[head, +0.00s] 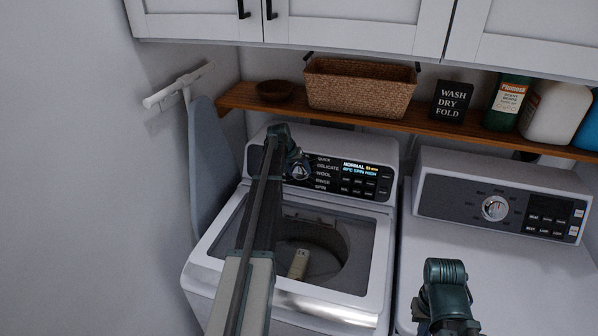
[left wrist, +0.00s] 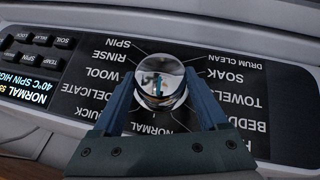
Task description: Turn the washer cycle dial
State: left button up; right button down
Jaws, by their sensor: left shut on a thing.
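The washer (head: 345,310) stands at the centre of the head view, its control panel at the back. Its shiny round cycle dial (left wrist: 160,80) sits among printed cycle names in the left wrist view. My left gripper (left wrist: 165,98) is shut on the dial, one blue finger on each side. In the head view my left gripper (head: 299,168) is at the panel and largely hides the dial. The washer display (head: 362,168) reads NORMAL, with 40°C and SPIN HIGH under it. My right arm shows low right, over the dryer; its fingers cannot be made out.
The dryer (head: 500,270) with its own knob (head: 495,208) stands to the right. A wooden shelf (head: 420,127) above holds a wicker basket (head: 360,87), a sign and bottles. An ironing board (head: 207,160) leans at the left wall. A pale object (head: 299,264) shows at the washer's drum.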

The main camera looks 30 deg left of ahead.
pick_arm(q)
jog(key=shift+s+a+f+n+t+h+b, duration=0.1)
jog(key=shift+a+f+n+t+h+b, duration=0.1)
jog(key=shift+n+h+b, duration=0.3)
jog(key=shift+a+f+n+t+h+b, duration=0.1)
jog(key=shift+f+n+t+h+b, duration=0.15)
jog(key=shift+h+b, duration=0.45)
jog(key=n+t+h+b, duration=0.1)
jog(key=b, duration=0.1)
jog(key=n+t+h+b, duration=0.1)
jog(key=h+b, duration=0.1)
jog(key=b, duration=0.1)
jog(key=shift+s+a+f+n, duration=0.1)
jog(key=shift+s+f+n, duration=0.05)
jog(key=shift+n, duration=0.1)
jog(key=shift+n+t+h+b, duration=0.7)
jog(key=shift+h+b, duration=0.2)
jog(key=shift+b, duration=0.5)
jog(key=shift+r, duration=0.2)
jog(key=o, duration=1.3)
jog(key=shift+c, duration=0.2)
jog(key=shift+a+r, duration=0.1)
